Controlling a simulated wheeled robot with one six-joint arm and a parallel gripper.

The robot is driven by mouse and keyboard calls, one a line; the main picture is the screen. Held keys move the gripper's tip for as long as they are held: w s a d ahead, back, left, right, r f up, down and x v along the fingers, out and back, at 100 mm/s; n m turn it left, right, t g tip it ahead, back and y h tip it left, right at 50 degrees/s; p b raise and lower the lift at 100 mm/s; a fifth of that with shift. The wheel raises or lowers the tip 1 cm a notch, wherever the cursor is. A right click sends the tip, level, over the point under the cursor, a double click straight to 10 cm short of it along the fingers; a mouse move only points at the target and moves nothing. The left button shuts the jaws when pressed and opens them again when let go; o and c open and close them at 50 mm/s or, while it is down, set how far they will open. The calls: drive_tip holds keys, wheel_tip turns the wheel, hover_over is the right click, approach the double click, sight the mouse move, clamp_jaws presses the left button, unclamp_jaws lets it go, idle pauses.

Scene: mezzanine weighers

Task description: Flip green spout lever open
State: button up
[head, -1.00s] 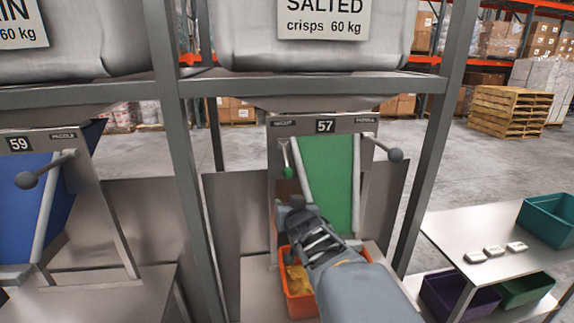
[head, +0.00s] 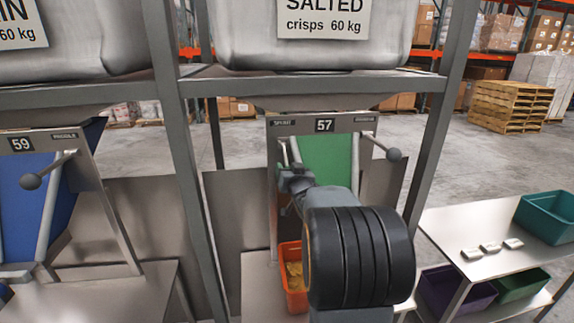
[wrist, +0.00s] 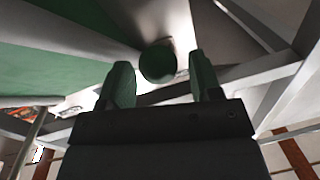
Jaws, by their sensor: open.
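The green spout lever knob (wrist: 158,62) shows in the wrist view between the two fingertips of my gripper (wrist: 161,66). The fingers are apart, one on either side of the knob, with a gap to each. In the head view my gripper (head: 294,180) is at the lever on the left of the station 57 front, and it hides the knob. The green chute (head: 327,158) is just to the right of the lever, partly behind my arm.
A second lever with a grey knob (head: 394,154) sticks out to the right of the chute. An orange bin (head: 292,284) with yellow crisps stands below. Grey frame posts (head: 430,130) flank the station. A side table (head: 440,222) holds small white packs and a teal bin (head: 548,217).

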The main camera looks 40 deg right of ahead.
sight(286, 161)
drive_tip(key=shift+x, duration=1.2)
drive_tip(key=shift+c, duration=0.4)
clamp_jaws()
drive_tip(key=shift+r+p, duration=0.1)
drive_tip(key=shift+p, duration=0.2)
